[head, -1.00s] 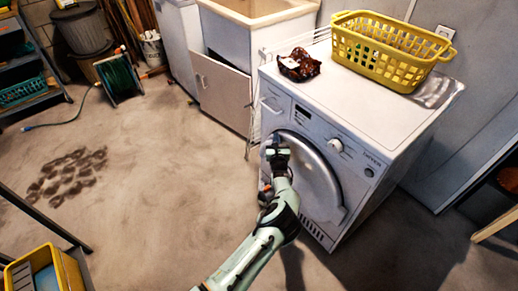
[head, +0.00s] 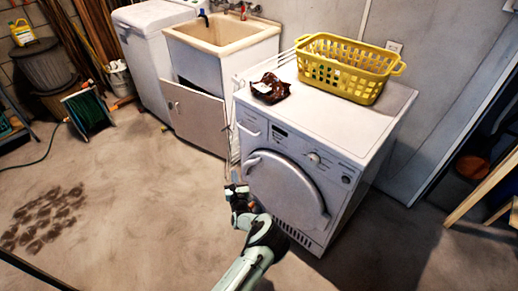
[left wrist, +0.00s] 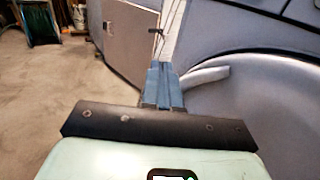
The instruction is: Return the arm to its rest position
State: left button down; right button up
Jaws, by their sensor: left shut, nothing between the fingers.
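My left arm comes up from the bottom of the head view. Its gripper (head: 236,183) is in front of the dryer's left front edge, shut and empty. In the left wrist view the shut blue fingers (left wrist: 164,85) point toward the gap between the dryer and the cabinet. The white dryer (head: 345,130) stands at the centre right with its round door (head: 285,185) shut. The gripper is close to the left side of the door; whether it touches is unclear. My right gripper is not in view.
A yellow basket (head: 345,85) and a dark brown crumpled packet (head: 270,88) are on the dryer top. A sink cabinet (head: 200,118) with a tilted door panel stands left of it. A green hose reel (head: 88,110) is further left. Open floor lies left of the arm.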

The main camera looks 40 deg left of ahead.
pick_arm(q)
jog(key=s+f+n+g+h+p, duration=0.15)
jog(key=s+f+n+g, duration=0.4)
jog(key=s, duration=0.55)
jog(key=s+f+n+g+p, duration=0.2)
jog(key=s+f+n+g, duration=0.4)
jog(key=s, duration=0.5)
jog(key=s+d+f+n+g+h+p, duration=0.1)
jog(key=s+d+n+g+h+p, duration=0.25)
jog(key=s+d, duration=0.5)
jog(key=s+d+n+g+h+p, duration=0.15)
jog(key=s+d+n+h, duration=0.35)
jog(key=d, duration=0.6)
jog(key=d+r+n+t+h+p, duration=0.2)
jog(key=d+r+n, duration=0.3)
jog(key=d, duration=0.5)
jog(key=d+r+n+t+h+p, duration=0.2)
jog(key=d+r+n+h, duration=0.3)
jog(key=d, duration=0.5)
jog(key=shift+d+r+p, duration=0.4)
jog(key=shift+r+p, duration=0.15)
jog(key=shift+r, duration=0.4)
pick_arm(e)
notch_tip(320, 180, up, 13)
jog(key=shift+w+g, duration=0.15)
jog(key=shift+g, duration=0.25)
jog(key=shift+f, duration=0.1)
